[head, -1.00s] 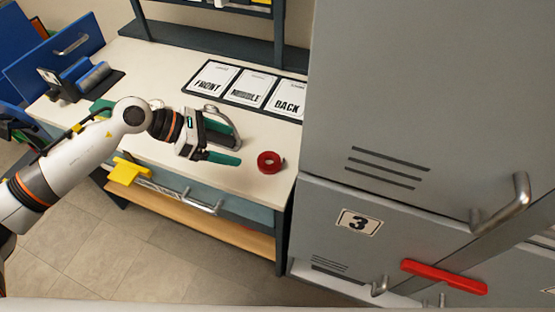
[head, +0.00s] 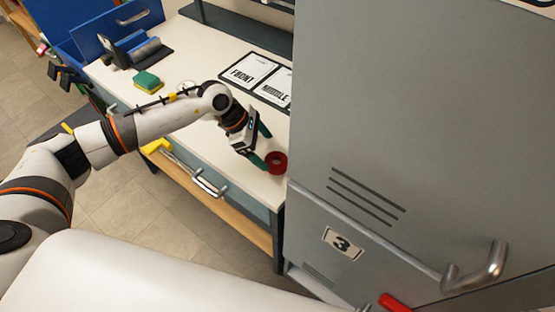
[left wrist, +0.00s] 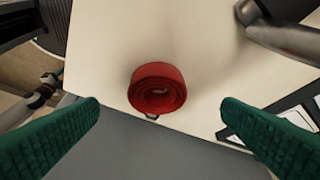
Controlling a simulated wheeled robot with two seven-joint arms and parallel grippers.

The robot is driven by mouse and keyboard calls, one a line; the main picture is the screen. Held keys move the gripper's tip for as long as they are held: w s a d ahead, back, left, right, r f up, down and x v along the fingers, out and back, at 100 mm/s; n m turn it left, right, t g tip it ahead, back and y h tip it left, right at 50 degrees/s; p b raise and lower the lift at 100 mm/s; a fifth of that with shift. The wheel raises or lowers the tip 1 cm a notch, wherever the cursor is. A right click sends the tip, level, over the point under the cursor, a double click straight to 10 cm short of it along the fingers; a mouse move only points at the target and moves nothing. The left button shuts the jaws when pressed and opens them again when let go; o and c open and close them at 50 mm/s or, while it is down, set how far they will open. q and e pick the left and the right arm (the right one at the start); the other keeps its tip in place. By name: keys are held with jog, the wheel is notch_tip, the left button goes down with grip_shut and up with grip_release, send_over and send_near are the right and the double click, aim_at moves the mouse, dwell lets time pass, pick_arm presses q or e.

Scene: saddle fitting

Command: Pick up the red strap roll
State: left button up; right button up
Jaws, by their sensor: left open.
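The red strap roll (head: 277,162) lies on the white worktop at its right end, close to the grey locker. In the left wrist view the roll (left wrist: 157,89) sits between the two green fingers, apart from both. My left gripper (head: 264,146) is open and empty, with its fingertips right beside the roll in the head view. The wrist view shows its green fingers (left wrist: 165,125) spread wide on either side. My right gripper is not in view.
The tall grey locker (head: 380,130) stands close on the right of the worktop (head: 190,75). Framed FRONT and MIDDLE cards (head: 249,72) lie behind the gripper. A green and yellow sponge (head: 148,82) and a blue-grey device (head: 140,48) are at the left.

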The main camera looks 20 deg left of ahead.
aim_at(273, 160)
pick_arm(q)
jog(key=p+x, duration=0.1)
jog(key=x, duration=0.3)
jog(key=shift+s+f+p, duration=0.15)
jog(key=shift+f+p, duration=0.15)
jog(key=shift+d+f, duration=0.2)
jog(key=shift+f, duration=0.1)
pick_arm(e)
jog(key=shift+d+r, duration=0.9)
pick_arm(q)
jog(key=shift+c, duration=0.3)
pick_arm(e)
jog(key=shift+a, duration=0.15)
pick_arm(q)
jog(key=c, duration=0.6)
jog(key=shift+r, duration=0.1)
jog(key=c, duration=0.5)
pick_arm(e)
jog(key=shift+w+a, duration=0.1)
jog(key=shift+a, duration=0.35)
